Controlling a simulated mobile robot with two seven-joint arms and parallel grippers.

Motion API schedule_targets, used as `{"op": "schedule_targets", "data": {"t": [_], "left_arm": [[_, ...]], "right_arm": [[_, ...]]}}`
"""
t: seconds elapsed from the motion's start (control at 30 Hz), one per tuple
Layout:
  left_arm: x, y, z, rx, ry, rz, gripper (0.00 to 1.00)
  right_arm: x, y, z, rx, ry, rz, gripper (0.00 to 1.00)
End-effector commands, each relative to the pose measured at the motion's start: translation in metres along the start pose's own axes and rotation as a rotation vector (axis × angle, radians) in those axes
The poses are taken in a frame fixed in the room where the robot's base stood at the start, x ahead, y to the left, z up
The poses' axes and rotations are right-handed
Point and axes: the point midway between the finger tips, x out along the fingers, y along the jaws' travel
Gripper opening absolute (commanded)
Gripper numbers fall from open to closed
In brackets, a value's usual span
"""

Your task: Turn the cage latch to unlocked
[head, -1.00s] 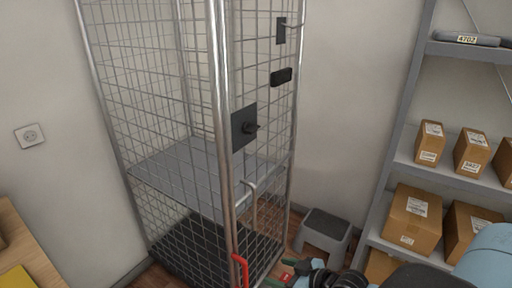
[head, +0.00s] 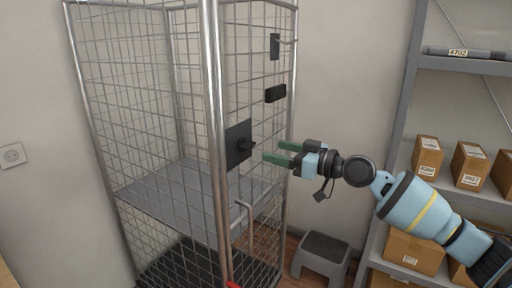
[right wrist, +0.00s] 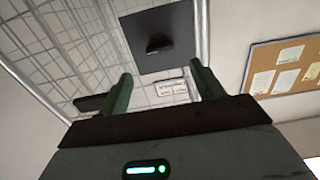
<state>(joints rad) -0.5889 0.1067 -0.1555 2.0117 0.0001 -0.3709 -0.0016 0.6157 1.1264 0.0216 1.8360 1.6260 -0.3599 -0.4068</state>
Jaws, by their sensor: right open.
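The wire cage (head: 160,140) stands left of centre in the head view. Its latch is a dark square plate (head: 233,155) with a small black knob (head: 246,145) on the cage's right side. My right gripper (head: 266,154) is open and empty, just right of the knob, its green fingers pointing at it with a small gap. In the right wrist view the plate (right wrist: 176,33) and knob (right wrist: 158,45) show ahead, beyond the two open fingers (right wrist: 160,88). My left gripper is not in view.
A black handle-like block (head: 275,93) and a dark bracket (head: 274,46) sit higher on the cage side. A grey step stool (head: 321,258) stands on the floor below my right arm. Shelves with several cardboard boxes (head: 425,155) are at the right.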

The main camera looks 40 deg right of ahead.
Motion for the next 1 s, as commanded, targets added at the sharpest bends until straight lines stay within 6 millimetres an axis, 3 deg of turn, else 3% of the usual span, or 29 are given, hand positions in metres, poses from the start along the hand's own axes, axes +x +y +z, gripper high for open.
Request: {"op": "schedule_targets", "data": {"t": [0.6, 1.0], "left_arm": [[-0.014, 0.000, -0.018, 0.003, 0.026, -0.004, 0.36], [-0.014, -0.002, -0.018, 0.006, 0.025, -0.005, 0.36]], "right_arm": [[0.065, -0.001, -0.002, 0.002, 0.003, -0.001, 0.67], [0.074, -0.001, 0.001, 0.000, -0.002, -0.002, 0.67]]}}
